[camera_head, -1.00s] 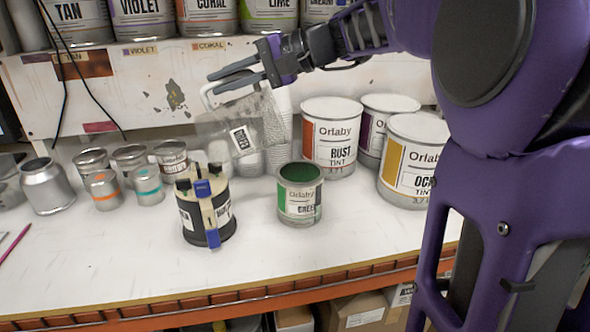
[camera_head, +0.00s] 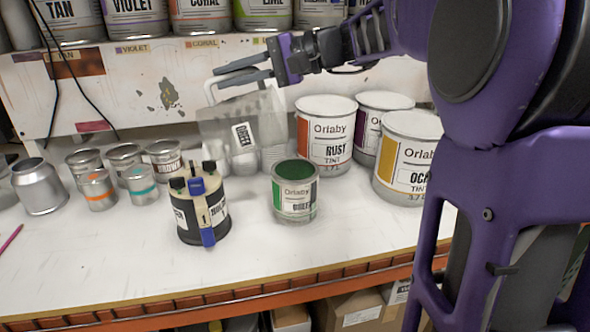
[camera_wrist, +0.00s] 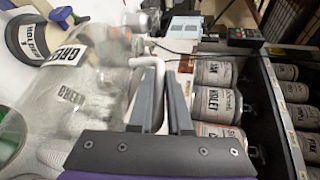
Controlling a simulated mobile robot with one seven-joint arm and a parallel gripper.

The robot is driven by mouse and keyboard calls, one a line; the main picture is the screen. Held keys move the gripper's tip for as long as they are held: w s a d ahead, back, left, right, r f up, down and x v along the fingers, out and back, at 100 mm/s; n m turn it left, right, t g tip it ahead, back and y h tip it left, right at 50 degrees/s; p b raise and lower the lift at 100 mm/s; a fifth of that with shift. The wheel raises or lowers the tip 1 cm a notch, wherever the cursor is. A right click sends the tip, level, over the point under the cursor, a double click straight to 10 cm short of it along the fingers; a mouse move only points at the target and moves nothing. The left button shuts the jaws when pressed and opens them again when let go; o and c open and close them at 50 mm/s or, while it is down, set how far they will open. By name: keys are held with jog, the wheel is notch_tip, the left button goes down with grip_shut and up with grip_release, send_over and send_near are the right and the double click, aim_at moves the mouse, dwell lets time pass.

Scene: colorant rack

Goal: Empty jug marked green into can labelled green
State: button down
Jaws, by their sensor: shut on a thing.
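The clear jug marked GREEN (camera_head: 219,130) hangs tilted in the air, behind and left of the can in the head view. I see no green liquid in it. My gripper (camera_head: 217,78) is shut on its handle. The jug's lower end is hidden among the cups behind.
Clear stacked cups (camera_head: 274,153) stand behind the jug. A black-banded container (camera_head: 187,225) with a blue clip stands left of the can. The rust tint can (camera_head: 325,140) and ochre tint can (camera_head: 400,165) stand at right. The bench front (camera_head: 130,275) is clear.

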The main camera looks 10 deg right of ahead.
jog(key=shift+d+y+b, duration=0.5)
jog(key=shift+d+y, duration=0.1)
jog(key=shift+d, duration=0.4)
